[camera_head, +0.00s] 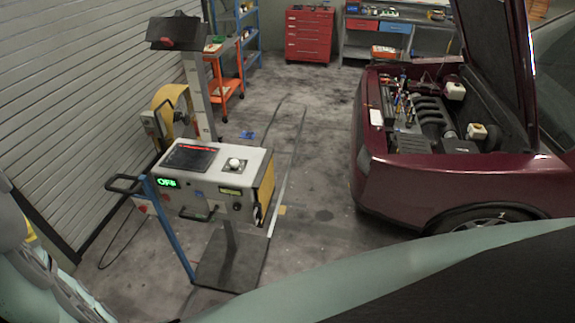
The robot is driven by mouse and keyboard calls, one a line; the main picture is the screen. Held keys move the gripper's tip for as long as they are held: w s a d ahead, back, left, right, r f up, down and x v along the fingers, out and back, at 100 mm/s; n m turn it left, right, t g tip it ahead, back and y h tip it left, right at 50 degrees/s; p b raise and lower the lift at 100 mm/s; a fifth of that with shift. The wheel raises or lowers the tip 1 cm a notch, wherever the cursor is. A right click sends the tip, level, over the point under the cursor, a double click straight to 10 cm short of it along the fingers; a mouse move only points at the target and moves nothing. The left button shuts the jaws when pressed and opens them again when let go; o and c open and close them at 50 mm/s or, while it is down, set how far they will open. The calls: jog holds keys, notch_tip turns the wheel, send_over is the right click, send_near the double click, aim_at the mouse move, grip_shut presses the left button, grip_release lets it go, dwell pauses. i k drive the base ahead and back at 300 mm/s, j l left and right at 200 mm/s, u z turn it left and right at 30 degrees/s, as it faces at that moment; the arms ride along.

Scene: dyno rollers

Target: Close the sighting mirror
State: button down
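A wheeled test unit stands left of centre, with a grey box body (222,178), a lit green display and a dark screen on top. A pale upright column (197,95) rises behind the body. At the top of the column sits a dark, tilted, box-like head with a red patch, which looks like the sighting mirror (175,31). I cannot tell from this view how far it is open. My gripper is not in view; only pale green parts of my own body show along the bottom and left edges.
A dark red car (450,185) with its hood raised stands at the right. A blue handle post (168,228) and a black handle stick out at the unit's left. A grey shutter (70,100) lines the left. An orange cart (226,85) and a red tool chest (309,35) stand behind. Floor between unit and car is mostly clear.

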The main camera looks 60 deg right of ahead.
aim_at(181, 31)
jog(key=i+l+z, duration=0.25)
jog(key=i+l, duration=0.15)
jog(key=i+l+z, duration=0.25)
jog(key=i, duration=0.35)
